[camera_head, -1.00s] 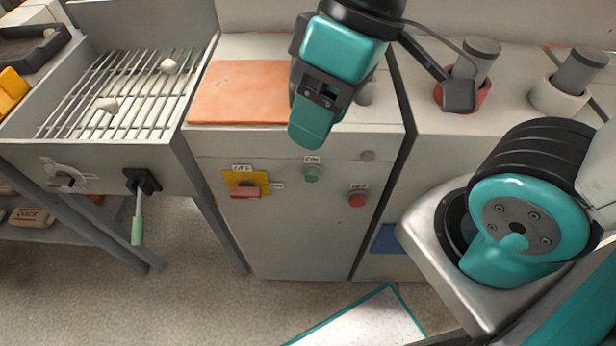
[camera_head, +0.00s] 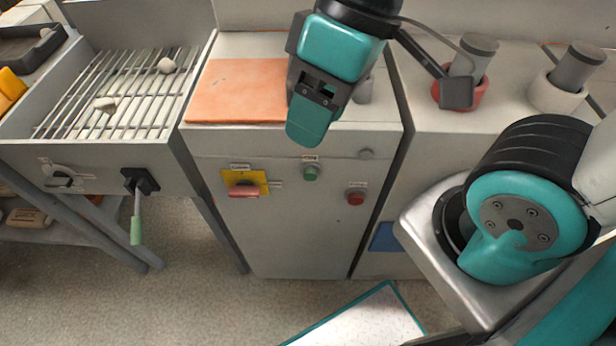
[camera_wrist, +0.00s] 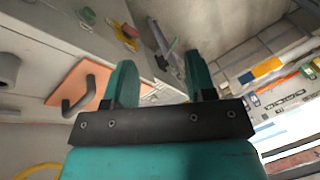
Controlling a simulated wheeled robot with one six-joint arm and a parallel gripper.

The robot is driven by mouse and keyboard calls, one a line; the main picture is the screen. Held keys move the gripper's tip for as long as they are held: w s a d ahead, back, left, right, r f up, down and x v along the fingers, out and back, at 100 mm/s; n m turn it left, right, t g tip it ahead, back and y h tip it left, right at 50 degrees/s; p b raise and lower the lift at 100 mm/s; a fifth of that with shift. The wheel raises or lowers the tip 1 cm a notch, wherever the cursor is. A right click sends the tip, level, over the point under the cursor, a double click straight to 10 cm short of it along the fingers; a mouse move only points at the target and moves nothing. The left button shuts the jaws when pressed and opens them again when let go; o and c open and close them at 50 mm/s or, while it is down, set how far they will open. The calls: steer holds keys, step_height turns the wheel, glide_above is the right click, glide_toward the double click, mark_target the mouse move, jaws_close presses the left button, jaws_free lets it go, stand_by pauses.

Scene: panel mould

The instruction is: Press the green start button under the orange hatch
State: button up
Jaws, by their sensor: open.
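The orange hatch (camera_head: 238,92) lies flat on top of the grey cabinet; its right side is hidden behind my gripper in the head view. It also shows in the wrist view (camera_wrist: 66,80), with a dark bent handle in front of it. The green start button (camera_head: 310,173) is on the cabinet's front face, below the top edge, with a small label above it. My gripper (camera_head: 310,128) hangs over the cabinet's top front edge, above the green button and apart from it. In the wrist view, its two teal fingers (camera_wrist: 162,85) are spread with nothing between them.
A red button (camera_head: 356,198) sits lower right of the green one. A yellow plate with a red switch (camera_head: 244,188) is to the left. A grill tray (camera_head: 120,95) with a green-handled lever (camera_head: 137,220) stands left. Grey cylinders in collars (camera_head: 472,70) stand right.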

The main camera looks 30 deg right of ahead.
jaws_close()
stand_by(1.8)
